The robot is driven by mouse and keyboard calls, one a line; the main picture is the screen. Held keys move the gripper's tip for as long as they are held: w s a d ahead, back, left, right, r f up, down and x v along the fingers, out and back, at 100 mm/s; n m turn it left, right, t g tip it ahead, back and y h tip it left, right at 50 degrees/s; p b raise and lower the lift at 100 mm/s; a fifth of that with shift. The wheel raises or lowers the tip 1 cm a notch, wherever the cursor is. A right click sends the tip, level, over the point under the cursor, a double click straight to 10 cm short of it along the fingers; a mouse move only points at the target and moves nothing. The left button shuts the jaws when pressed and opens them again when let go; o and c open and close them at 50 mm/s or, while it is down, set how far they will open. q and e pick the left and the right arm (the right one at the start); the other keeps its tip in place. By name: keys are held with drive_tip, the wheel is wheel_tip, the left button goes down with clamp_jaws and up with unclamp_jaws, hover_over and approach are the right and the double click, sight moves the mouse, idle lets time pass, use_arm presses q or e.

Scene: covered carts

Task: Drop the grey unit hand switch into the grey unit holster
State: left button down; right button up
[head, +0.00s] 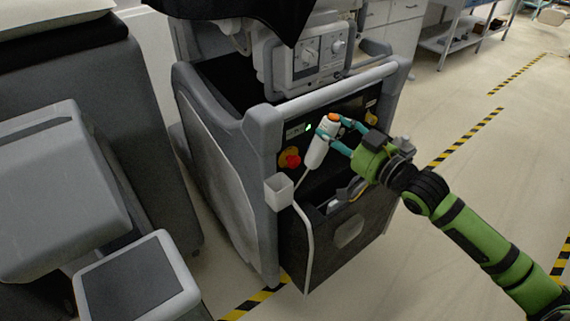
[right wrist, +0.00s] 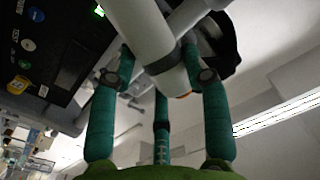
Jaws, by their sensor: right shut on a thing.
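The grey unit (head: 225,165) is a wheeled cart with a black front panel. Its hand switch (head: 318,150) is a pale cylinder with an orange button on top and a cable from its lower end. My right gripper (head: 333,138) is shut on the hand switch, which is tilted in front of the panel. In the right wrist view the hand switch (right wrist: 145,35) lies between the teal fingers. The holster (head: 279,191), a small light grey open-topped cup, sits at the panel's left edge, below and left of the hand switch. My left gripper is not in view.
A red knob (head: 290,160) on a yellow base sits on the panel above the holster. A light handle bar (head: 335,92) crosses above the panel. Another grey cart (head: 60,190) stands at the left. Open floor (head: 420,240) lies at the right.

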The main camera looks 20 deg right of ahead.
sight(279, 192)
drive_tip(key=a+p, duration=0.2)
drive_tip(key=a, duration=0.5)
drive_tip(key=f, duration=0.3)
drive_tip(key=w+a+f, duration=0.1)
drive_tip(key=f, duration=0.1)
drive_tip(key=shift+f+b, duration=0.25)
drive_tip(key=shift+b, duration=0.1)
drive_tip(key=a+n+p, duration=0.1)
drive_tip(key=a+r+n+g+p, duration=0.1)
drive_tip(key=a+n+p, duration=0.1)
drive_tip(key=shift+w+a+r+h, duration=0.1)
drive_tip(key=shift+w+r+h, duration=0.1)
drive_tip(key=shift+h, duration=0.2)
wheel_tip(279, 192, down, 3)
drive_tip(key=shift+r+g, duration=0.1)
drive_tip(key=shift+g, duration=0.2)
drive_tip(key=shift+f, duration=0.55)
drive_tip(key=shift+b, duration=0.3)
drive_tip(key=shift+f, duration=0.6)
drive_tip(key=o, duration=1.3)
